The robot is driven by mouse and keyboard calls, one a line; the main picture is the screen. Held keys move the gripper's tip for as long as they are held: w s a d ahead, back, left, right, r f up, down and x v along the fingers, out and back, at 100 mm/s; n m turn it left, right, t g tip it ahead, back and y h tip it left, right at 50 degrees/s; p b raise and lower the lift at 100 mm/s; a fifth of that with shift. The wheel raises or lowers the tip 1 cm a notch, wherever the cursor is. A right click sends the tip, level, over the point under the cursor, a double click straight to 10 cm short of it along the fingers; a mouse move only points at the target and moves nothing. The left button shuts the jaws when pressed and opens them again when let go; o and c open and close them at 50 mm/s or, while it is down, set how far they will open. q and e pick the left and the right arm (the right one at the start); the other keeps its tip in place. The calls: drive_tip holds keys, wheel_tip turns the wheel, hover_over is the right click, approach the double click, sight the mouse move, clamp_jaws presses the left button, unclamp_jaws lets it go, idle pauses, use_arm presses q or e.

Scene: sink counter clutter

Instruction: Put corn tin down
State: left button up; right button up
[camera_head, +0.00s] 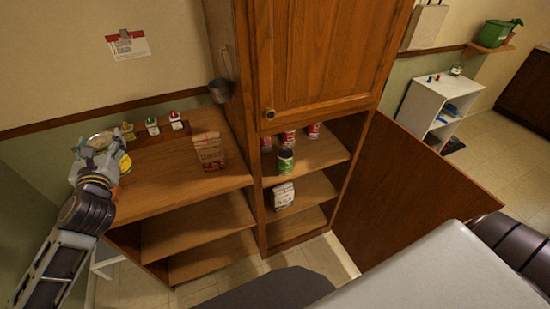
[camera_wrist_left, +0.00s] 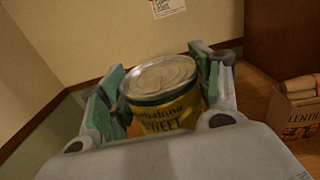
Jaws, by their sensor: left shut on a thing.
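The corn tin (camera_wrist_left: 166,108) is a yellow can with a silver lid and dark lettering, upright or slightly tilted in the left wrist view. My left gripper (camera_wrist_left: 163,84) is shut on it, with green pads on both sides of the can. In the head view my left gripper (camera_head: 99,155) is over the left end of the wooden counter top (camera_head: 150,188). The tin's lid (camera_head: 100,139) shows there, and the fingers cover much of the can. I cannot tell whether its base touches the wood. My right gripper is out of view.
A lentil box (camera_head: 209,151) stands right of the gripper on the counter top. The open cupboard holds a green can (camera_head: 285,162), red cans (camera_head: 313,130) and a white packet (camera_head: 284,195). The counter's middle is clear.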

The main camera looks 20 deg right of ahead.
use_arm(q)
drive_tip(key=f, duration=0.1)
drive_tip(key=s+f, duration=0.2)
drive_tip(key=shift+a+f, duration=0.3)
drive_tip(key=shift+f, duration=0.05)
drive_tip(key=s+f, duration=0.3)
drive_tip(key=f, duration=0.4)
drive_tip(key=s+f, duration=0.4)
drive_tip(key=f, duration=0.3)
drive_tip(key=shift+s+a+f+y, duration=0.3)
drive_tip(key=shift+a+f, duration=0.05)
drive_tip(key=shift+f, duration=0.05)
drive_tip(key=shift+s+f, duration=0.1)
drive_tip(key=shift+f, duration=0.05)
drive_tip(key=shift+d, duration=0.1)
